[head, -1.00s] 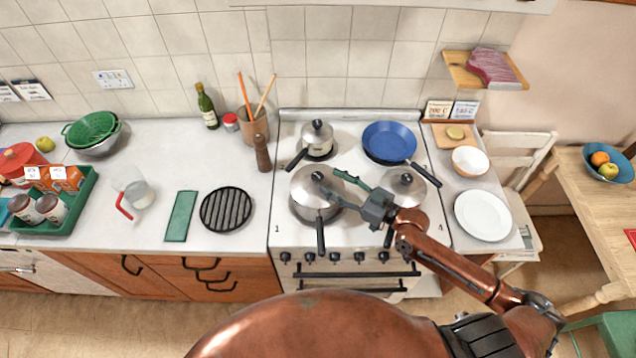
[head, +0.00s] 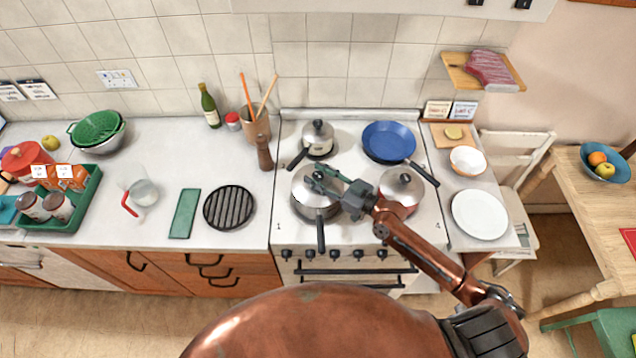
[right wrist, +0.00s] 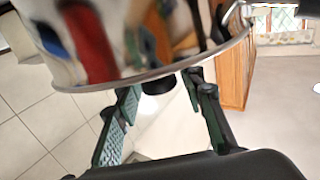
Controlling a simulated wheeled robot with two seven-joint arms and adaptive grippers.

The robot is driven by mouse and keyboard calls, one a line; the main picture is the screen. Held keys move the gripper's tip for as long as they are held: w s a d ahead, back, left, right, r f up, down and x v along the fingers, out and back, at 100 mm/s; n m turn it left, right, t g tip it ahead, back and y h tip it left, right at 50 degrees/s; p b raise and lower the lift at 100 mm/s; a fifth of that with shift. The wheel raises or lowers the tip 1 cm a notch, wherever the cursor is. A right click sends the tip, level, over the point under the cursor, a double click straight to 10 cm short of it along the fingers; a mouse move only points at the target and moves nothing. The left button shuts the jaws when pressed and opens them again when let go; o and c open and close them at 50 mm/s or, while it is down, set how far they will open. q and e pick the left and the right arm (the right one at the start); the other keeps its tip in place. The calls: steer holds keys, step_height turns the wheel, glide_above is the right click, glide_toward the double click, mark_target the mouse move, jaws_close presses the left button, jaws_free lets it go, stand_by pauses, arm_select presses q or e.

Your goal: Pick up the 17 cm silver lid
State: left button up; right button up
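Three pans with silver lids stand on the white stove: one at the front left, its lid (head: 304,198) partly hidden by my gripper, one at the back left with a lid (head: 317,132), and one at the front right with a lid (head: 402,183). I cannot tell from size marks which is 17 cm. My right gripper (head: 319,179) is over the front-left lid, near its middle. In the right wrist view its fingers (right wrist: 162,112) stand apart, with a shiny metal surface (right wrist: 120,50) and a dark knob-like piece close by. Contact is unclear. My left gripper is not in view.
A blue frying pan (head: 388,141) stands at the back right of the stove. Long black pan handles stick out over the hob. A black round trivet (head: 229,207) and a green mat (head: 184,214) lie on the counter at left. A white plate (head: 480,214) lies at right.

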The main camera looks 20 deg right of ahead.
jaws_close()
steer(key=shift+r, duration=0.15)
